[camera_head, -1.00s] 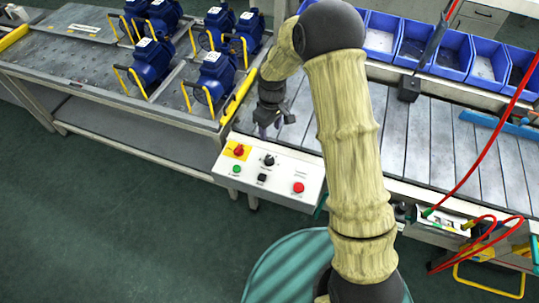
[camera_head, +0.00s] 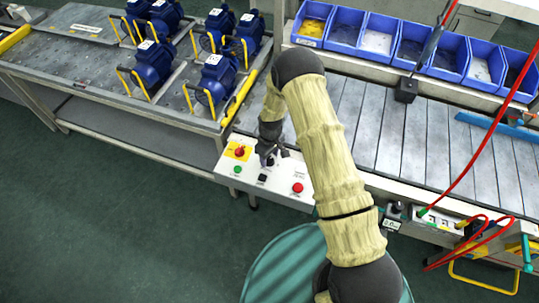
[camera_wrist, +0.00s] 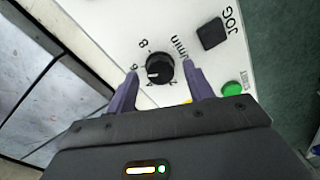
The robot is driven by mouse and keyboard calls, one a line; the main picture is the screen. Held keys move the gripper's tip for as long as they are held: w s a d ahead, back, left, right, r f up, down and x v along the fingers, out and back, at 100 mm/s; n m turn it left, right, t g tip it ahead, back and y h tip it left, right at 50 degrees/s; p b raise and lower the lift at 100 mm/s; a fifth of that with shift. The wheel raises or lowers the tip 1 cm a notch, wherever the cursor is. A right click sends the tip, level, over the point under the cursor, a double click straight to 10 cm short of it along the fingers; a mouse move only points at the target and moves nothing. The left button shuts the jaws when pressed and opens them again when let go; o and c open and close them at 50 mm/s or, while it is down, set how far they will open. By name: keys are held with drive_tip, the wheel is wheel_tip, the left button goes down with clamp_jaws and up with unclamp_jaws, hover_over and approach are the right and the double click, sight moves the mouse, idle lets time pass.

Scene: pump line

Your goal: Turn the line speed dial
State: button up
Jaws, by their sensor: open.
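The line speed dial (camera_wrist: 159,70) is a round black knob with a white pointer mark, set on a white control panel with printed numbers around it. In the wrist view it stands between the tips of my gripper (camera_wrist: 160,80), whose two purple fingers are open on either side of it. I cannot tell whether either finger touches it. In the head view my gripper (camera_head: 270,157) is over the upper middle of the control panel (camera_head: 273,188) and largely hides the dial.
On the panel are a black JOG button (camera_wrist: 211,33), a green button (camera_wrist: 232,89), a red button (camera_head: 297,188) and a red knob on yellow (camera_head: 239,151). Blue pumps (camera_head: 215,75) stand on the left bench. A slatted conveyor (camera_head: 400,135) and blue bins (camera_head: 410,45) lie to the right.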

drive_tip(key=shift+f, duration=0.3)
drive_tip(key=c, duration=1)
drive_tip(key=shift+o, duration=0.2)
